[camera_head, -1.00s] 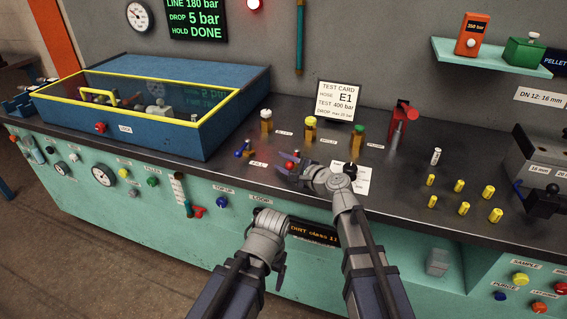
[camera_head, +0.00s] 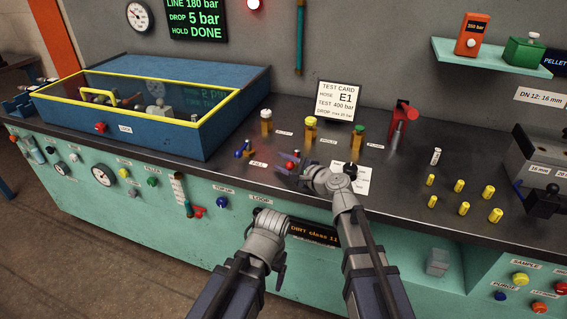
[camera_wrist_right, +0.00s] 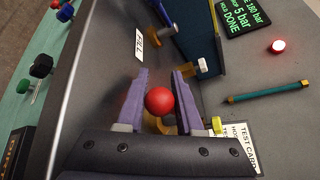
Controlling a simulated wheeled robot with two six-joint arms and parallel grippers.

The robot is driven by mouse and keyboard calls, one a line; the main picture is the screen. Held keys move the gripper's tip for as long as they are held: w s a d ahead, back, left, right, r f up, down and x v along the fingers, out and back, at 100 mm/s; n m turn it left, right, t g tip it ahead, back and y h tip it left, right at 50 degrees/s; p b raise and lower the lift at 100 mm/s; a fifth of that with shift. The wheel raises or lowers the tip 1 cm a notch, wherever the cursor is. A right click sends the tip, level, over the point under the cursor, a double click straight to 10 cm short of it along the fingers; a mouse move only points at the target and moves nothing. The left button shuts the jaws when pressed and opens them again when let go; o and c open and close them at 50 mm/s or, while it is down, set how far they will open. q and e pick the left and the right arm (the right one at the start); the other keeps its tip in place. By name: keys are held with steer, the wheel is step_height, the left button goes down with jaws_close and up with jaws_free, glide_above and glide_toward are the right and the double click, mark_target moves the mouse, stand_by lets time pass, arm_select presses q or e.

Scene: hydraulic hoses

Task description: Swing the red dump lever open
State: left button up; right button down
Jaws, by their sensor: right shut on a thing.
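The red dump lever's round red knob (camera_wrist_right: 160,101) sits between the fingers of my right gripper (camera_wrist_right: 158,98) in the right wrist view. In the head view the red lever (camera_head: 290,164) shows small on the bench top, partly hidden by my right gripper (camera_head: 287,170), which is shut on it. My left gripper (camera_head: 280,268) is low in front of the bench, away from the lever. Its fingers are seen side-on, so its opening is unclear.
A blue lever (camera_head: 243,149) stands to the left of the red one, by the FILL label. Several capped posts (camera_head: 310,129) stand behind. A blue box with a yellow-framed lid (camera_head: 228,106) is at the left. Several yellow fittings (camera_head: 464,208) stand to the right.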

mark_target(293, 166)
steer(key=shift+s+g, duration=0.2)
steer(key=shift+g, duration=0.1)
steer(key=n+g+y, duration=0.1)
steer(key=d+n+g, duration=0.1)
steer(key=n+y, duration=0.1)
steer(key=shift+s+d+g+y, duration=0.25)
steer(key=shift+d+g+y, duration=0.05)
steer(key=shift+g, duration=0.1)
steer(key=shift+s+d+f+n+g+y, duration=0.1)
steer(key=shift+d+n+g+y, duration=0.15)
steer(key=shift+n+g, duration=0.25)
steer(key=shift+s+d+r+n+g+y, duration=0.15)
steer(key=shift+n+g+y, duration=0.15)
steer(key=shift+n+g, duration=0.2)
steer(key=shift+s+d+f+n+g+y, duration=0.15)
steer(key=shift+d+n+g+y, duration=0.1)
steer(key=shift+n+g, duration=0.25)
steer(key=c, duration=0.8)
jaws_free()
steer(key=shift+c, duration=0.2)
